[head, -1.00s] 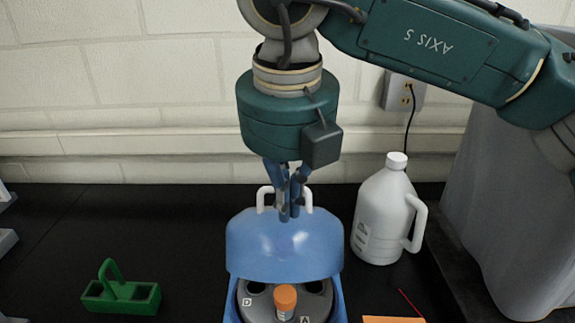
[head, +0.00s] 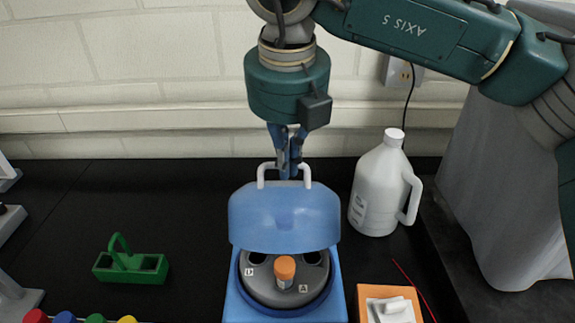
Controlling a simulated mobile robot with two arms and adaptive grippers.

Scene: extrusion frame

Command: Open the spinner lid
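The spinner (head: 333,299) is a blue machine with a grey rotor (head: 262,288) at the bottom centre. Its blue lid (head: 285,218) stands raised at the back, and the rotor is uncovered. A white handle (head: 306,172) sits at the lid's upper edge. An orange-capped tube (head: 285,268) stands in the rotor. My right gripper (head: 289,177) points down at the handle, between its two posts, just above the lid's upper edge. Its fingers are close together and appear shut; I see nothing between them. My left gripper is not in view.
A white jug (head: 380,195) stands right of the lid. An orange box (head: 372,299) with a white top piece lies front right, beside a red stick (head: 415,289). A green carrier (head: 130,267) stands left on the black bench (head: 180,210). Several coloured caps show bottom left.

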